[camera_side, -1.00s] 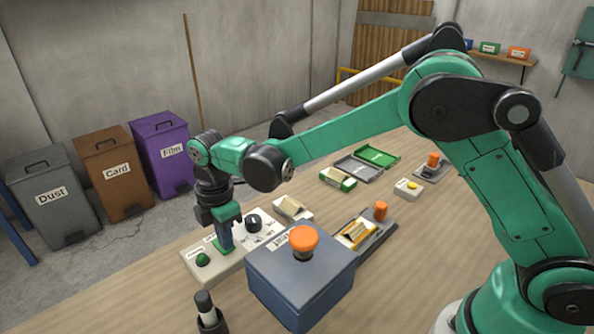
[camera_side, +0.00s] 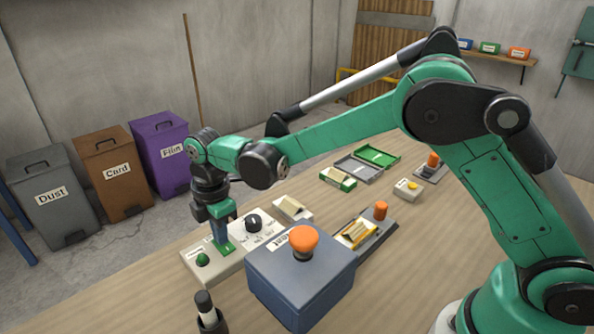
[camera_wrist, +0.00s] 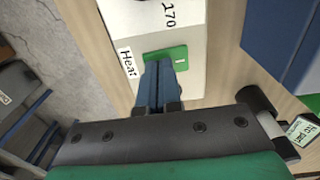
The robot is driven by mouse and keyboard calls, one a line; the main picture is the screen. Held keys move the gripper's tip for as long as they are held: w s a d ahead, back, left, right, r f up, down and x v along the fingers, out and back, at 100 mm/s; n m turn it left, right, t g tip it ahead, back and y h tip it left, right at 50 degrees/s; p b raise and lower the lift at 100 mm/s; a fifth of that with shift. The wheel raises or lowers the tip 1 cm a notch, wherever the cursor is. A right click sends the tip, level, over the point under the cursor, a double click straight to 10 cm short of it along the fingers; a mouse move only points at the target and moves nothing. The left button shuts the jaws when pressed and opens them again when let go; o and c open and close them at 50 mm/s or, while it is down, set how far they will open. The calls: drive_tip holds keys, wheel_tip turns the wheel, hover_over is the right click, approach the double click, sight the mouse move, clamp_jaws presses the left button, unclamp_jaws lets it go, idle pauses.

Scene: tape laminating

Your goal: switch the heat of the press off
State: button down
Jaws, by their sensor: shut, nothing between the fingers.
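The pale control box (camera_side: 203,268) stands on the table, with a round green button or lamp (camera_side: 202,259) and a black dial (camera_side: 254,222). In the wrist view its top (camera_wrist: 150,38) shows a "Heat" label (camera_wrist: 127,63) beside a green switch plate (camera_wrist: 180,54) with a small pale mark. My gripper (camera_side: 222,241) points down over the switch plate. Its blue fingers (camera_wrist: 158,68) are shut and empty, and their tips overlap the plate's near edge in the wrist view. I cannot tell whether they touch it. The fingers hide part of the plate, and the switch's position is unclear.
A blue-grey box (camera_side: 300,277) with an orange button (camera_side: 303,242) stands close right of the control box. A dark holder (camera_side: 211,320) with a pen-like thing is in front. Trays and small blocks lie farther back. Bins (camera_side: 162,150) stand beyond the table.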

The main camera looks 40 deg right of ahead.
sight(228, 249)
wheel_tip(228, 249, up, 14)
drive_tip(key=s, duration=0.2)
idle(0.4)
